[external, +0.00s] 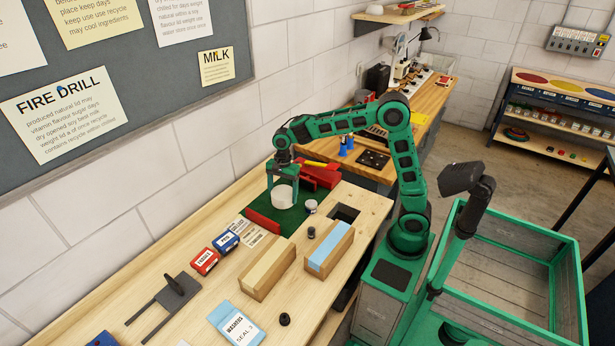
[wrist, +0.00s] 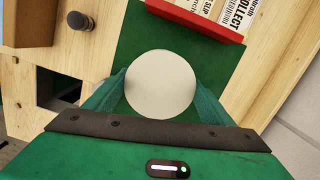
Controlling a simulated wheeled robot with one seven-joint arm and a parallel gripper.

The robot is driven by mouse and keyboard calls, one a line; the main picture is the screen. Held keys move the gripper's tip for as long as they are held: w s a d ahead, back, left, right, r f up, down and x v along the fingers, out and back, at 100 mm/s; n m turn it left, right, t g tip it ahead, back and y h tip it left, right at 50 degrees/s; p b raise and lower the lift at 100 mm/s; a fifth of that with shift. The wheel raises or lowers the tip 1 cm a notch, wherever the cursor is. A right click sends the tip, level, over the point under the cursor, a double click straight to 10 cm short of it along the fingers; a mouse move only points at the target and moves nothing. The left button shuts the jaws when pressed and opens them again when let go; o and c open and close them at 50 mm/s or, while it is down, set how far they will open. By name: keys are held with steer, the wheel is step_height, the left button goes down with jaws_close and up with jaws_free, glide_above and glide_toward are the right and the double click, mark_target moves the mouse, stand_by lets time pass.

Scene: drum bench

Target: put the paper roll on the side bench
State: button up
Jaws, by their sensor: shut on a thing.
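The paper roll (external: 284,196) is a white upright cylinder over the green mat (external: 292,222) on the wooden bench. My gripper (external: 283,182) is above it with its fingers down on either side. In the wrist view the paper roll (wrist: 160,83) shows as a round off-white top between the two green fingers of my gripper (wrist: 160,90), which is shut on it. I cannot tell whether the roll touches the mat. The side bench (external: 440,88) is likely the wooden bench further back along the wall, partly hidden by my arm.
Red blocks (external: 318,177) stand behind the roll and a red bar (external: 263,222) lies in front. A small white-topped jar (external: 311,206) is to the right, near a square hole (external: 344,213). Two long boxes (external: 328,250) stand nearer. Blue cups (external: 347,143) are on the far bench.

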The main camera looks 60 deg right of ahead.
steer(key=s+a+r, duration=0.4)
steer(key=a, duration=0.1)
steer(key=shift+s+a, duration=0.25)
steer(key=w+d+r+m, duration=0.1)
steer(key=w+d+m, duration=0.4)
steer(key=d, duration=0.4)
steer(key=w+d+m+t, duration=0.1)
steer(key=w+d+m, duration=0.2)
steer(key=w+d, duration=0.45)
steer(key=w+d+r+m, duration=0.1)
steer(key=w+d+m, duration=0.3)
steer(key=d, duration=0.7)
steer(key=d+m+h, duration=0.2)
steer(key=d+m, duration=0.8)
steer(key=d, duration=1.6)
steer(key=shift+t, duration=0.3)
steer(key=d+f, duration=0.2)
steer(key=d, duration=0.1)
steer(key=d+f, duration=0.2)
steer(key=d, duration=0.2)
steer(key=d+f, duration=0.2)
steer(key=d, duration=0.2)
steer(key=shift+w+f, duration=0.25)
steer(key=shift+d+f, duration=0.25)
steer(key=shift+d, duration=0.25)
step_height(320, 180, down, 4)
steer(key=shift+f, duration=0.1)
